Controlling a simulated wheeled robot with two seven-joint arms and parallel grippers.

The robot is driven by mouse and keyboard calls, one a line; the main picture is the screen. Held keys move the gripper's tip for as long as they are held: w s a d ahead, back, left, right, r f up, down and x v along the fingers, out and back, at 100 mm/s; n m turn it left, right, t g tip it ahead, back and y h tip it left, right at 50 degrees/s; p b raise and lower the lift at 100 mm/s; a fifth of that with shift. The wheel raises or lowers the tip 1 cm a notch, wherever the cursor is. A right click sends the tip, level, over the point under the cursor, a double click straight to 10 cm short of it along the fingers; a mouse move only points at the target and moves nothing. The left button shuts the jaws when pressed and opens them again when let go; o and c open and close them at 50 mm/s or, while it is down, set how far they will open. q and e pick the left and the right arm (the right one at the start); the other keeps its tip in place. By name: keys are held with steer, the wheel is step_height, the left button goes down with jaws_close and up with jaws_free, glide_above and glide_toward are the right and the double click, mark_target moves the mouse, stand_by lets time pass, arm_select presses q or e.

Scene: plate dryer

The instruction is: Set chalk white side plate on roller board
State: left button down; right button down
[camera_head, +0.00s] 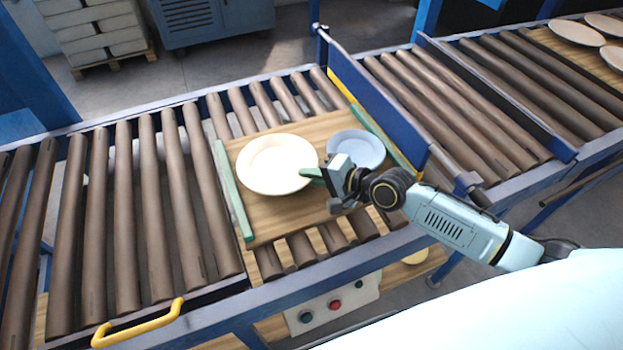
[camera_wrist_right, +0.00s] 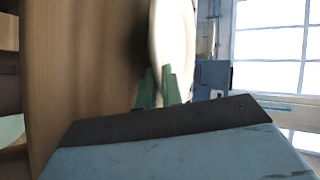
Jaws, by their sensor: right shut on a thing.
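The chalk white side plate (camera_head: 272,163) is round and lies roughly level over the left part of the wooden roller board (camera_head: 270,225). My right gripper (camera_head: 313,174) is shut on the plate's right rim with its green fingers. In the right wrist view the fingers (camera_wrist_right: 158,90) pinch the edge of the white plate (camera_wrist_right: 174,40), with the board (camera_wrist_right: 80,70) close beside it. I cannot tell whether the plate touches the board. My left gripper is not in view.
A pale blue plate (camera_head: 358,147) lies on the board just right of the white plate, partly behind my gripper. Green strips (camera_head: 235,190) edge the board. A blue barrier (camera_head: 375,105) stands to the right. More plates (camera_head: 577,32) lie at the far right.

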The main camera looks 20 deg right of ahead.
steer(key=shift+f, duration=0.15)
steer(key=c, duration=1.8)
jaws_free()
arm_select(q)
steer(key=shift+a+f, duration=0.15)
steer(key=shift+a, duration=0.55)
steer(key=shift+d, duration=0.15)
